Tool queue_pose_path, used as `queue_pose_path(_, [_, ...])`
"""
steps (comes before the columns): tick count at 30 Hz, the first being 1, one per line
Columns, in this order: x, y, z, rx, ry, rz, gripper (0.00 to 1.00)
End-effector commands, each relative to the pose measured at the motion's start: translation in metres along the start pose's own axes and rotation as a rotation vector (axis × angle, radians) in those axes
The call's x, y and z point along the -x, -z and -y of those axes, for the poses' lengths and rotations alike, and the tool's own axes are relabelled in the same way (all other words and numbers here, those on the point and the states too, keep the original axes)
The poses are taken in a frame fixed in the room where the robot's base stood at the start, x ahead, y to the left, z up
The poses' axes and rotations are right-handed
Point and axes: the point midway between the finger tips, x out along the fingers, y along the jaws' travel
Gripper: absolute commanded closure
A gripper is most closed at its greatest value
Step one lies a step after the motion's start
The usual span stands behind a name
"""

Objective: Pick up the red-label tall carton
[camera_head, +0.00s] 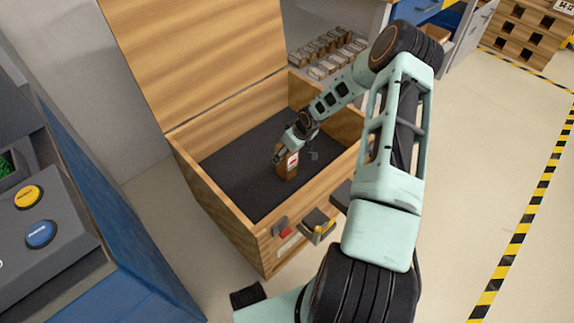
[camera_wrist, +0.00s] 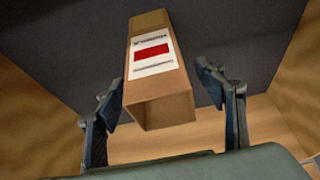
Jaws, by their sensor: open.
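The red-label tall carton (camera_head: 287,165) is a brown box standing on the dark floor of an open wooden chest (camera_head: 196,178). In the wrist view the carton (camera_wrist: 180,112) shows a white label with a red block, and its near end lies between the two fingers. My gripper (camera_wrist: 165,98) is open, with one finger on each side of the carton and a visible gap on both sides. In the head view my gripper (camera_head: 282,153) is at the carton's top and partly covers it.
The chest's raised lid (camera_head: 200,55) stands at the back, and its wooden walls surround the carton. A latch (camera_head: 317,225) sits on the front wall. A blue and grey console (camera_head: 70,225) with buttons is at left. Several small items (camera_head: 328,50) stand on a rack behind.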

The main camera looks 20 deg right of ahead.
Motion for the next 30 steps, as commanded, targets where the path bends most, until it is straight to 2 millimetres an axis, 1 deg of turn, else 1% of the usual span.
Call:
queue_pose_path(1, [-0.0058,-0.0002,0.0001,0.0,0.0,0.0,0.36])
queue_pose_path(2, [-0.0069,0.0,0.0,0.0,0.0,0.0,0.36])
queue_pose_path(9, [-0.007,0.0003,-0.0003,0.0,-0.001,0.0,0.36])
queue_pose_path(11, [-0.007,0.0003,-0.0003,0.0,-0.001,0.0,0.42])
queue_pose_path(21, [-0.0069,0.0001,-0.0004,0.0,-0.001,0.0,0.79])
queue_pose_path(22, [-0.0069,0.0001,-0.0004,0.0,-0.001,0.0,0.81])
queue_pose_path(30, [-0.0052,0.001,-0.0005,0.0,-0.001,0.0,0.82])
